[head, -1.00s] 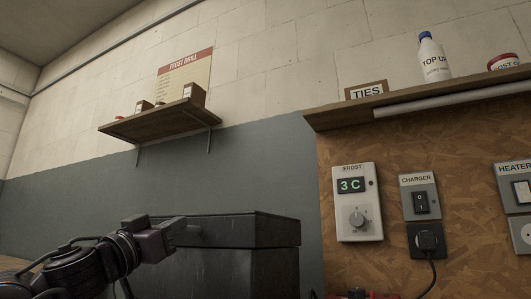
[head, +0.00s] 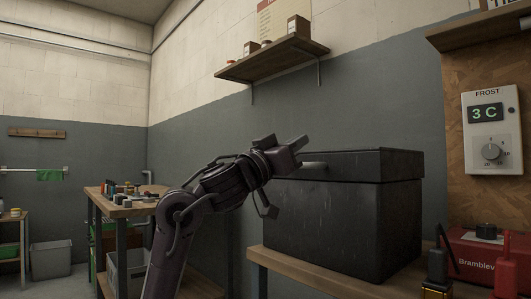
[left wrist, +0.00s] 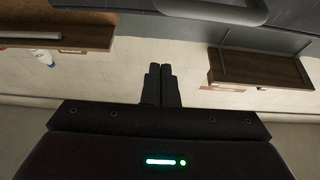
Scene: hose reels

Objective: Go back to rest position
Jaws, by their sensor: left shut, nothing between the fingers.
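My left gripper (head: 302,144) is at the end of my dark arm, in front of the left side of a black lidded box (head: 340,225) in the head view. A pale grey bar (head: 313,165) shows between the gripper and the box's edge; I cannot tell whether they touch. In the left wrist view the two fingers (left wrist: 161,85) are together with nothing between them, pointing toward the wall and shelves. My right gripper is in neither view.
The box stands on a wooden bench (head: 330,287). A red case (head: 480,262) is to its right. A wall shelf (head: 272,60) hangs above. A second workbench (head: 125,208) with small items stands at the left, and a grey bin (head: 50,258) stands beyond it.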

